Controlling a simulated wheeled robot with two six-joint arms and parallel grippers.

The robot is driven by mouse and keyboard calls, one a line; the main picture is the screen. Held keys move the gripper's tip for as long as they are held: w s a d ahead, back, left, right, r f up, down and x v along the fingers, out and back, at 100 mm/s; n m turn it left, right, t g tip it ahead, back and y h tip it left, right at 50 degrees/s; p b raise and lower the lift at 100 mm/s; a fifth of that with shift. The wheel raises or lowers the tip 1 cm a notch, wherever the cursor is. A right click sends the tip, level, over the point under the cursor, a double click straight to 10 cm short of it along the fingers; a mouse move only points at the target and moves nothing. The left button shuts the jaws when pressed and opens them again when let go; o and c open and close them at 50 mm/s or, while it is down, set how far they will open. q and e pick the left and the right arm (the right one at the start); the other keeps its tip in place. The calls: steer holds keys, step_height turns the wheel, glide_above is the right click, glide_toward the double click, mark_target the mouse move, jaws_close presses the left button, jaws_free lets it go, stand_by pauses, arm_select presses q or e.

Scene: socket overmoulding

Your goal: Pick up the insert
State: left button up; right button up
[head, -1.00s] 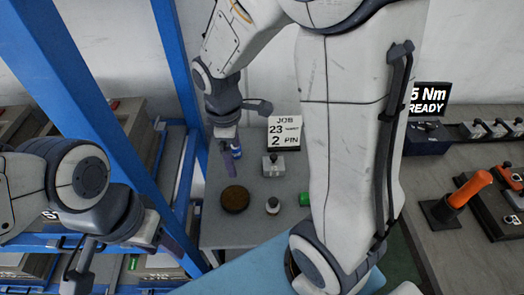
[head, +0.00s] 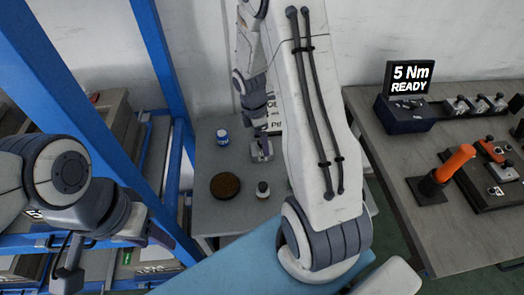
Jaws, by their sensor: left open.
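The insert cannot be picked out for certain. A small grey metal block (head: 261,155) on the grey table (head: 212,160) is partly covered by my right gripper (head: 261,146). That gripper points down right at the block; its fingers are too small and overlapped to tell whether they are apart or touching it. My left gripper (head: 118,256) is open and empty at the lower left, its fingers spread, away from the table and in front of the shelf rack.
A brown round dish (head: 225,185), a white bottle with dark top (head: 262,190) and a blue can (head: 222,137) stand near the block. My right arm hides the table's right part and most of the job card. A blue rack post (head: 160,90) stands left. A side bench (head: 385,150) holds a "5 Nm READY" display (head: 409,77).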

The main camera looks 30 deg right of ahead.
mark_target(257, 155)
steer(key=f, duration=0.3)
steer(key=shift+d+f, duration=0.2)
steer(key=shift+c, duration=0.3)
jaws_close()
steer(key=shift+w+r, duration=0.1)
steer(key=shift+r, duration=0.1)
